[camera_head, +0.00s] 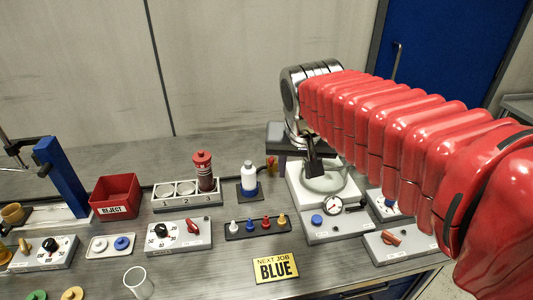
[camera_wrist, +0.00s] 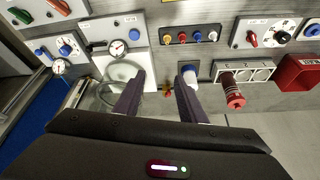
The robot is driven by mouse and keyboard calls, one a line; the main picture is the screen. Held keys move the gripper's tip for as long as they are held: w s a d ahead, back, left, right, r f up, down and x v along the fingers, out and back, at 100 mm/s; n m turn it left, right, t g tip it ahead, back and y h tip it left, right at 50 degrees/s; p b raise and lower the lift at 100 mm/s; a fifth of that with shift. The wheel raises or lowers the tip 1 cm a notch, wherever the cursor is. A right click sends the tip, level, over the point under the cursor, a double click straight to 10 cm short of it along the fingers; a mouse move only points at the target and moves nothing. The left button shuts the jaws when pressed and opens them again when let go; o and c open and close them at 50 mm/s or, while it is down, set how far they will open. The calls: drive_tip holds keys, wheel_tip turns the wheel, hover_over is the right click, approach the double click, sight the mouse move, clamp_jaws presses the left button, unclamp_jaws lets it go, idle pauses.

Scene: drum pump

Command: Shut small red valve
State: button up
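The small red valve (camera_head: 270,162) stands upright between the white bottle and a white base with a clear bowl. In the wrist view the valve (camera_wrist: 167,89), red and yellow, shows between my two fingers, nearer the right one. My gripper (camera_wrist: 158,80) is open with nothing held. In the head view my gripper (camera_head: 297,165) is over the bowl's white base, to the right of the valve. How far the fingertips are above the valve is hard to tell.
The white bottle with a blue band (camera_head: 249,178) is close left of the valve. The clear bowl (camera_head: 325,180) and a gauge panel (camera_head: 337,228) are to the right. A rack (camera_head: 182,199) with a red-capped cylinder and a red REJECT bin (camera_head: 115,196) are further left.

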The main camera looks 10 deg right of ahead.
drive_tip(key=w+a+f+m, duration=0.1)
drive_tip(key=w+a+m, duration=0.1)
drive_tip(key=w, duration=1.2)
drive_tip(key=m+g+h, duration=0.1)
drive_tip(key=m+h, duration=0.1)
drive_tip(key=m, duration=0.1)
hover_over(270, 159)
drive_tip(key=s+a, duration=0.4)
drive_tip(key=s, duration=0.1)
drive_tip(key=f, duration=0.5)
drive_tip(key=shift+d, duration=0.25)
drive_tip(key=shift+f, duration=0.1)
drive_tip(key=x, duration=1.3)
drive_tip(key=shift+f, duration=0.35)
clamp_jaws()
